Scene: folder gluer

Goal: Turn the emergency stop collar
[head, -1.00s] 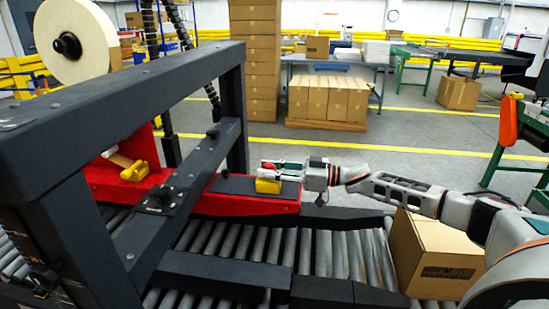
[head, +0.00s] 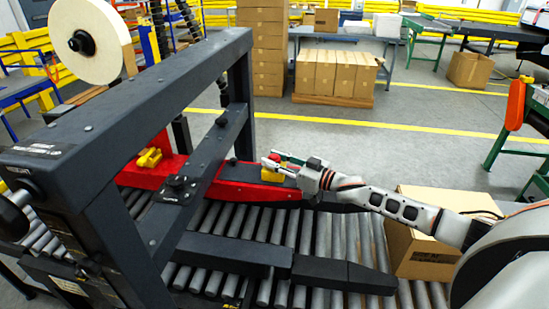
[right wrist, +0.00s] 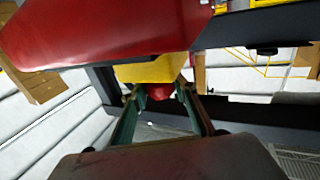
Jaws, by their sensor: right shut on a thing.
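The emergency stop is a yellow housing (head: 273,176) with a red collar at its top, mounted on the red beam (head: 232,192) of the machine. My right gripper (head: 274,159) is at the emergency stop, its fingers around the red collar. In the right wrist view the yellow housing (right wrist: 150,70) sits below the red beam, and the red collar (right wrist: 160,92) shows between the two green-edged fingers (right wrist: 158,98). The fingers and their tips hide part of the collar. My left gripper is not in view.
A dark machine frame (head: 150,90) stands to the left and over the conveyor rollers (head: 325,235). A cardboard box (head: 425,245) sits on the conveyor under my right arm. A second yellow part (head: 149,158) is farther left on the beam. Open floor lies behind.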

